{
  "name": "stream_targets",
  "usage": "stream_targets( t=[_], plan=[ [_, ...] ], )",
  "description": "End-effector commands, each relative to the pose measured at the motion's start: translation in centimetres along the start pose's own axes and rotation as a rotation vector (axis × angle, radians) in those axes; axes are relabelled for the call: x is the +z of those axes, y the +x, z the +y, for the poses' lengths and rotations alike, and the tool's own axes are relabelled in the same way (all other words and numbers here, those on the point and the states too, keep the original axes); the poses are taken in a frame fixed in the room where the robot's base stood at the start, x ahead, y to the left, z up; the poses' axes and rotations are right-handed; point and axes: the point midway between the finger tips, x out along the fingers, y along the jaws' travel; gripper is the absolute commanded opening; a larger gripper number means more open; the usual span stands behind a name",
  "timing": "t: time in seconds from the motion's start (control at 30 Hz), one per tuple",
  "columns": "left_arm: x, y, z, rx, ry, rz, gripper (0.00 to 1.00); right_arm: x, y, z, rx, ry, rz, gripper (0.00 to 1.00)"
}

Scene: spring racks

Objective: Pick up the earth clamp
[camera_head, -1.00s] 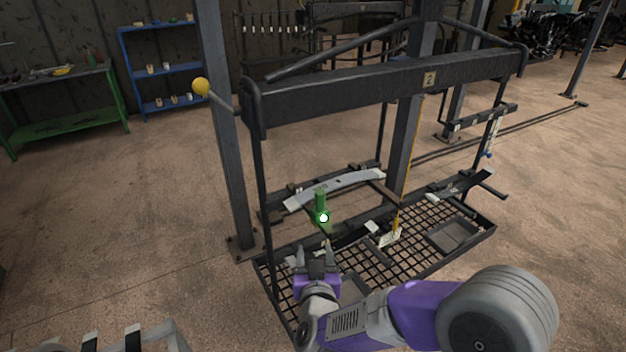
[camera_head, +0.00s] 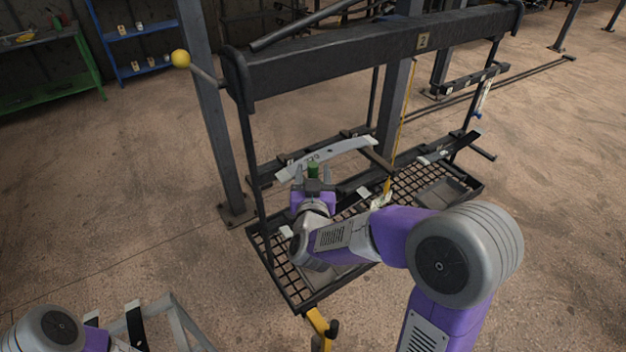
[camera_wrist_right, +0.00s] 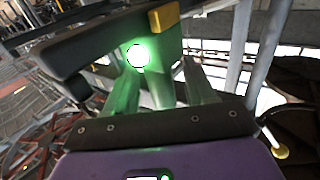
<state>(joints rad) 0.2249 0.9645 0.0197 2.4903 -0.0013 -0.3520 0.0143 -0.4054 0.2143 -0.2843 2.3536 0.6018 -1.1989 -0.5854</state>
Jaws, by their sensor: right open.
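The black rack's top beam (camera_head: 380,60) spans above the work area. A grey curved leaf spring (camera_head: 325,158) lies just behind the green piece. A mesh tray (camera_head: 410,180) and a yellow post (camera_head: 388,187) are to the right. A yellow part (camera_head: 320,325) is at the front.

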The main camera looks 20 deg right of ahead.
Motion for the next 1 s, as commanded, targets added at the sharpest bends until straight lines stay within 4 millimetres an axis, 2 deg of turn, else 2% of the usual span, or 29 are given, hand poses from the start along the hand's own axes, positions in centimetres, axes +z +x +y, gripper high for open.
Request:
stream_targets(
  t=[0.13, 0.17, 0.5, 0.8, 0.87, 1.0],
  plan=[
    [0.0, 0.0, 0.0, 0.000, 0.000, -0.001, 0.43, 0.0, 0.0, 0.0, 0.000, 0.000, -0.001, 0.55],
    [0.0, 0.0, 0.0, 0.000, 0.000, -0.001, 0.43, 0.0, 0.0, 0.0, 0.000, 0.000, -0.001, 0.52],
    [0.0, 0.0, 0.0, 0.000, 0.000, 0.000, 0.43, 0.0, 0.0, 0.0, 0.000, 0.000, 0.000, 0.00],
    [0.0, -0.1, 0.0, 0.000, 0.000, 0.000, 0.43, -0.4, 0.0, 0.0, 0.000, 0.003, 0.003, 0.00],
    [0.0, -0.3, 0.1, 0.000, 0.000, 0.000, 0.43, -1.1, 0.0, 0.0, 0.000, 0.003, 0.003, 0.00],
    [0.1, -0.9, 0.3, 0.000, 0.000, 0.000, 0.43, -3.7, 0.0, 0.0, 0.000, 0.007, 0.006, 0.00]
  ],
)
